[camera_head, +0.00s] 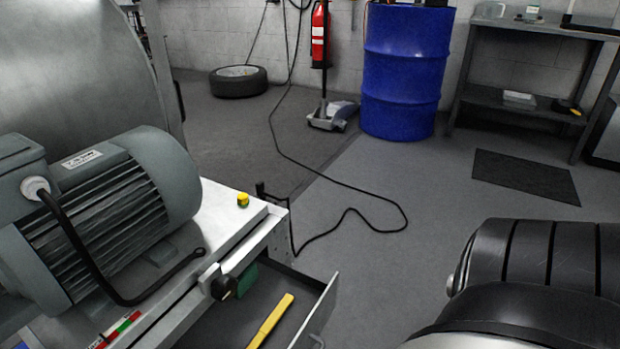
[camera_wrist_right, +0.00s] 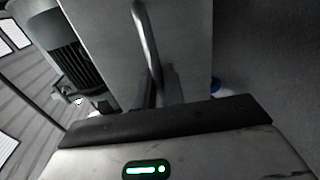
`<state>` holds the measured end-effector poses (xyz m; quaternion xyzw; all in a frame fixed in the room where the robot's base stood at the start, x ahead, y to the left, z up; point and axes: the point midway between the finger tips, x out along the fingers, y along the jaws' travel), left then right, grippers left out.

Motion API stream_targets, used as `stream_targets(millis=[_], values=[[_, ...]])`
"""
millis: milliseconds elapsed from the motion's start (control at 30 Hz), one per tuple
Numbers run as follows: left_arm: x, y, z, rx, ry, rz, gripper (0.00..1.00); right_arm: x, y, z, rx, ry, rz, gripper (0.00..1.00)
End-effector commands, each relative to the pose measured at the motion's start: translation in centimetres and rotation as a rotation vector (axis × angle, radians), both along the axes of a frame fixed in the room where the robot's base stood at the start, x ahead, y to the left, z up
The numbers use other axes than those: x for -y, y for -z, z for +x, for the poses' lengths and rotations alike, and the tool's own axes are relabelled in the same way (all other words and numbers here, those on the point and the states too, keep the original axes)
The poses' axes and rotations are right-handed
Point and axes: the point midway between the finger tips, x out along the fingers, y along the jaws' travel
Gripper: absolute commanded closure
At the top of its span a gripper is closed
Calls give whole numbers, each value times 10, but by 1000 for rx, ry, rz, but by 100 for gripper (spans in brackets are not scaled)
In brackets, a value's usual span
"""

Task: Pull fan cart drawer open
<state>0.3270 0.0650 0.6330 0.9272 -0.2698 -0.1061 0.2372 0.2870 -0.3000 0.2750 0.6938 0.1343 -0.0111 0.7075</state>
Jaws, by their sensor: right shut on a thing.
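The fan cart (camera_head: 228,222) stands at the left in the head view, with a grey motor on its top. Its drawer (camera_head: 319,309) is pulled out, and its inside shows. A yellow bar-shaped thing (camera_head: 270,321) and a green thing (camera_head: 246,279) lie in it. In the right wrist view, the grey drawer front (camera_wrist_right: 105,40) faces my right gripper (camera_wrist_right: 161,92). That gripper is shut on the drawer's bar handle (camera_wrist_right: 146,35). In the head view only my dark right arm shows at lower right; the gripper is out of frame. My left gripper is not in view.
A small yellow thing (camera_head: 243,200) sits on the cart top near its edge. A black cable (camera_head: 352,187) lies across the floor behind. A blue drum (camera_head: 404,75), a tyre (camera_head: 238,80) and a workbench (camera_head: 535,60) stand at the back. The floor right of the drawer is clear.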

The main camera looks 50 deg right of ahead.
Motion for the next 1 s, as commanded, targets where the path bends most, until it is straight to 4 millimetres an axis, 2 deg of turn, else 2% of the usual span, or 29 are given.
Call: stream_targets(millis=[33,100,367,533,667,1000], values=[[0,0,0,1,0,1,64,1,0,0,-2,1,-2,100],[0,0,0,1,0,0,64,1,0,0,-2,1,-2,76],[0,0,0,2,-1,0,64,1,0,0,-1,0,-1,75],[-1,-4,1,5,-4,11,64,3,-3,-11,-4,1,-1,75],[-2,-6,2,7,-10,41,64,6,-9,-34,-6,1,-1,75],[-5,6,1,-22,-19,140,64,20,-25,-113,-7,2,-2,75]])
